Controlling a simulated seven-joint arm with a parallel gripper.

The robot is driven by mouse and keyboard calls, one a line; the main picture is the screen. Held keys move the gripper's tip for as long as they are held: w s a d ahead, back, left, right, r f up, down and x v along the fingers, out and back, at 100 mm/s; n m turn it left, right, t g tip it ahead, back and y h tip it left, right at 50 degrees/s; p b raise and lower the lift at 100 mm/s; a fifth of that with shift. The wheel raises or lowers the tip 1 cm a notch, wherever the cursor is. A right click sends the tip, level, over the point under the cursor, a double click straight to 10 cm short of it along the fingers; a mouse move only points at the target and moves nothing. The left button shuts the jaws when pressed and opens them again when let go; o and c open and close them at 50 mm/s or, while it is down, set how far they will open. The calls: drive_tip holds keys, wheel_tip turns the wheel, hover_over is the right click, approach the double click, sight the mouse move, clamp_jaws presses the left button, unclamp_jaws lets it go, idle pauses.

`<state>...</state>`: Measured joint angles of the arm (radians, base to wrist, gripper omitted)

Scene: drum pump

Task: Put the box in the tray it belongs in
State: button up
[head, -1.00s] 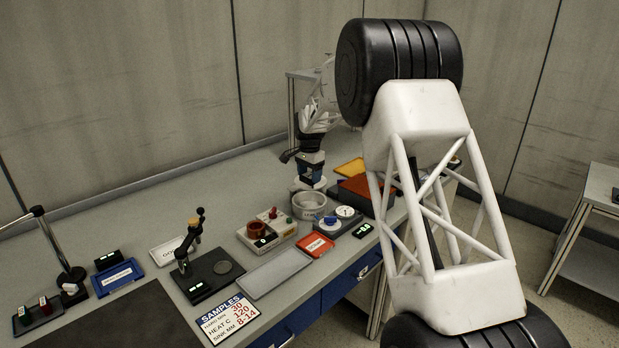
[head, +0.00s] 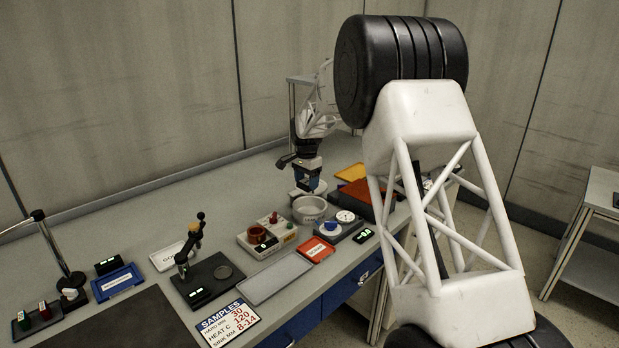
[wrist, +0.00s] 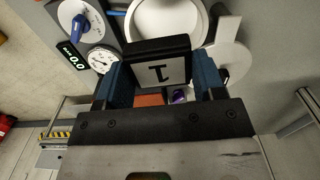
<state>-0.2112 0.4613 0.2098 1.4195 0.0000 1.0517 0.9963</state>
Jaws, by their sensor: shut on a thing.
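My gripper (wrist: 160,90) is shut on a small dark box (wrist: 158,62), its two blue fingers on either side. The box has a pale face with a black mark that looks like a 1. In the head view my gripper (head: 307,179) hangs over the far part of the bench, just behind the white bowl (head: 309,209); the box cannot be made out there. A blue tray (head: 118,282) lies at the left and a red tray (head: 318,249) near the front edge.
A grey flat tray (head: 275,279) lies in the middle, beside the switch panel (head: 268,235) and a dark stand (head: 208,278). A dial unit (head: 336,225) sits right of the bowl. A samples sign (head: 228,322) lies in front. The bench's back left is clear.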

drive_tip(key=s+a+f, duration=0.1)
drive_tip(key=s+a, duration=0.1)
drive_tip(key=s, duration=0.2)
drive_tip(key=s+a+f, duration=0.1)
drive_tip(key=s+a, duration=0.1)
drive_tip(key=s, duration=0.3)
drive_tip(key=s+a+f, duration=0.1)
drive_tip(key=s, duration=0.3)
drive_tip(key=shift+s+a, duration=0.3)
drive_tip(key=shift+a, duration=0.1)
hover_over(276, 277)
wheel_tip(276, 277, down, 4)
drive_tip(key=shift+r, duration=0.1)
drive_tip(key=shift+f, duration=0.2)
drive_tip(key=shift+f, duration=1.05)
drive_tip(key=shift+f, duration=1.7)
idle(2.1)
drive_tip(key=o, duration=1)
